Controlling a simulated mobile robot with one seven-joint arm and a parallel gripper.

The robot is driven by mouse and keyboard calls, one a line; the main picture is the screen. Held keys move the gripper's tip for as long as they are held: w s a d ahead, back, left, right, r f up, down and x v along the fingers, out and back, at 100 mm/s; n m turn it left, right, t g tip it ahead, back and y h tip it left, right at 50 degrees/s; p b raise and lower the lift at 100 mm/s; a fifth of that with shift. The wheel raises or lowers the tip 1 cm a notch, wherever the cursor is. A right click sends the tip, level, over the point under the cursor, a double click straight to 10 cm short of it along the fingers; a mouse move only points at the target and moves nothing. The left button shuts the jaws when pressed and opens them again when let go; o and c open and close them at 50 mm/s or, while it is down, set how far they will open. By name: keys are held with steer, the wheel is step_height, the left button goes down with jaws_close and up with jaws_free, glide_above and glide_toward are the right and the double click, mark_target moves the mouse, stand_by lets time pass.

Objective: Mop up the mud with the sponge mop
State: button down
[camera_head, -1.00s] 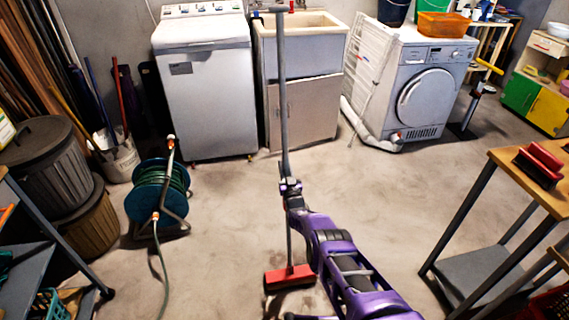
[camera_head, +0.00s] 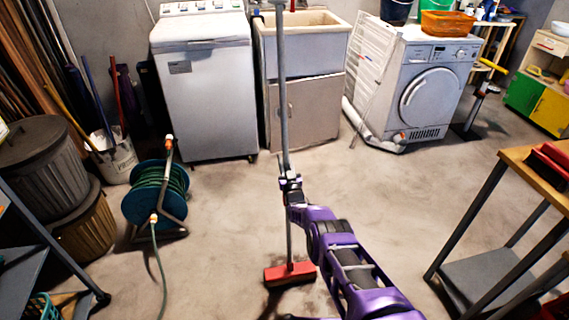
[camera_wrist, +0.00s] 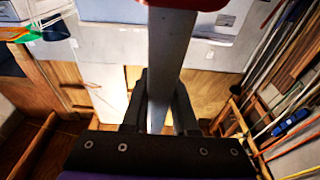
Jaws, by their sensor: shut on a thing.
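The sponge mop (camera_head: 283,110) has a long grey pole and a red head (camera_head: 290,274). It stands nearly upright in front of me, with its head low at or near the concrete floor. My gripper (camera_head: 290,184) is shut on the pole about midway along it. In the wrist view the mop pole (camera_wrist: 168,65) runs between both dark fingers of my gripper (camera_wrist: 159,115). A darker smear shows on the floor around and below the mop head; I cannot tell clearly whether it is mud or shadow, and my arm hides part of that area.
A blue hose reel (camera_head: 156,193) stands at left with its green hose trailing forward. Bins (camera_head: 42,165) are further left. A workbench (camera_head: 530,185) with grey legs stands at right. A washer (camera_head: 205,100), sink cabinet (camera_head: 308,112) and dryer (camera_head: 425,95) line the back. Mid floor is clear.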

steer(key=shift+s+d+r+p, duration=0.15)
steer(key=shift+s+r+p, duration=0.1)
steer(key=shift+s+p, duration=0.4)
steer(key=shift+s+d+r+p, duration=0.2)
steer(key=shift+s+p, duration=0.1)
steer(key=shift+p, duration=0.5)
